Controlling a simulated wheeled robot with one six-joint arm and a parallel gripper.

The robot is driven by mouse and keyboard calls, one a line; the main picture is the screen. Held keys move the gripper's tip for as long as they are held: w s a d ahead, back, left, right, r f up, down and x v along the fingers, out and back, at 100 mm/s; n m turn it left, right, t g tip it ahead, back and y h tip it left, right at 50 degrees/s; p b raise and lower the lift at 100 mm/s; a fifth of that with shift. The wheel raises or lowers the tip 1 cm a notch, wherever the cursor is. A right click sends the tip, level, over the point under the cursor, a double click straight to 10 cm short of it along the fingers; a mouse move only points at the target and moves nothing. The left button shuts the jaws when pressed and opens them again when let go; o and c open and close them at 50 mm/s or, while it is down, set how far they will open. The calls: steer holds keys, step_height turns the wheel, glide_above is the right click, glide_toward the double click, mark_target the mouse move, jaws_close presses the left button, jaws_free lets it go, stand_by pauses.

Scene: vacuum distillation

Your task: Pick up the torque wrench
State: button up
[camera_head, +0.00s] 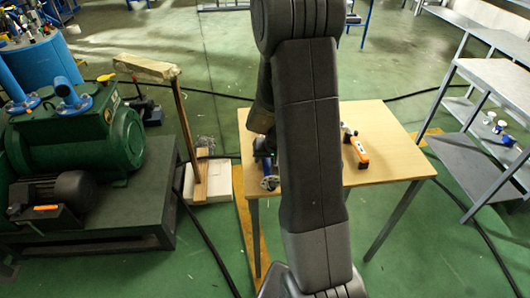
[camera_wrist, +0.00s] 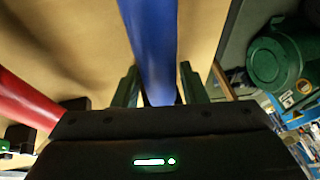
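A long blue handle (camera_wrist: 155,40) runs between the two fingers of my gripper (camera_wrist: 160,88) in the wrist view. The fingers stand close on both sides of it; whether they press on it is not clear. In the head view a blue tool part (camera_head: 269,182) shows below my gripper, at the left of the wooden table (camera_head: 390,135); my arm hides much of it. Which tool is the torque wrench is not clear. A red rod (camera_wrist: 25,103) lies to the left of the fingers in the wrist view.
An orange and white tool (camera_head: 357,148) lies on the table, right of my arm. A green pump (camera_head: 85,140) on a dark stand is at left. Grey metal shelves (camera_head: 480,155) are at right. Cables cross the green floor.

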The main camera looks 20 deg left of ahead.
steer(key=shift+c, duration=0.5)
jaws_close()
steer(key=shift+r, duration=0.1)
steer(key=shift+r, duration=0.1)
steer(key=shift+w+r, duration=0.1)
steer(key=shift+r, duration=0.2)
step_height(320, 180, up, 9)
steer(key=shift+r+p, duration=0.1)
steer(key=shift+p, duration=0.45)
